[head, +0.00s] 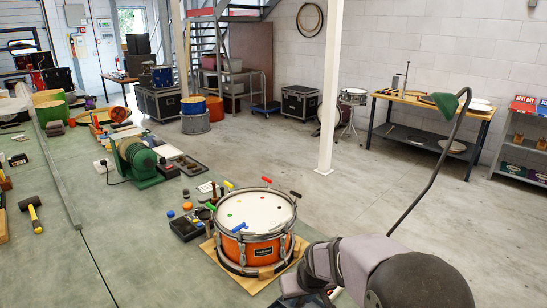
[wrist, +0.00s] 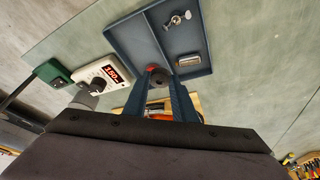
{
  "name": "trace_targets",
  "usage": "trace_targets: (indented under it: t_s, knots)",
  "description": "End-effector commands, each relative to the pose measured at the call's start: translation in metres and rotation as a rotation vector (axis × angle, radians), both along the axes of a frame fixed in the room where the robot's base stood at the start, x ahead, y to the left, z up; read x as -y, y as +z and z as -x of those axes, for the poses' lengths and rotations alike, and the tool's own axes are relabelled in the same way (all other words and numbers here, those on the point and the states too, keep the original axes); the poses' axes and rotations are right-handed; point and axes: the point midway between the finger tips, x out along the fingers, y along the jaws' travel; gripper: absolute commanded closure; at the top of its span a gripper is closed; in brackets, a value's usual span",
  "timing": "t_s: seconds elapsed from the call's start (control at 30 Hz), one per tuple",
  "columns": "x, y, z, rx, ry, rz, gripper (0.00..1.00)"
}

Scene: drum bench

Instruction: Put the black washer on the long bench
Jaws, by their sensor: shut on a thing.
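A small dark round piece, which looks like the black washer (wrist: 157,77), sits between my fingertips in the wrist view. My gripper (wrist: 160,84) is shut on it, over the near edge of a blue-grey tray (wrist: 122,39). A small red spot shows just beyond the piece; I cannot tell what it is. In the head view my arm reaches in from the bottom right, and the fingertips and washer cannot be made out. A long green-topped bench (head: 95,236) runs along the left of that view.
In the wrist view the tray holds a silver wing-shaped part (wrist: 177,19) and a silver block (wrist: 188,60). A white unit with a red display (wrist: 105,74) stands left of it. In the head view an orange drum (head: 252,245) and a green machine (head: 135,160) stand on the bench.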

Motion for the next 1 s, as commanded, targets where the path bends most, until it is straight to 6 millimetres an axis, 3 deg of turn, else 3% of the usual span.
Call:
trace_targets:
  t_s: [0.1,0.3,0.7,1.0]
  knots:
    - [0.036,-0.004,0.021,0.003,-0.099,-0.004,0.99]
    - [0.067,-0.010,0.046,0.008,-0.199,-0.011,0.99]
    - [0.077,-0.012,0.055,0.009,-0.226,-0.015,0.99]
    - [0.076,-0.012,0.056,0.007,-0.133,-0.015,0.99]
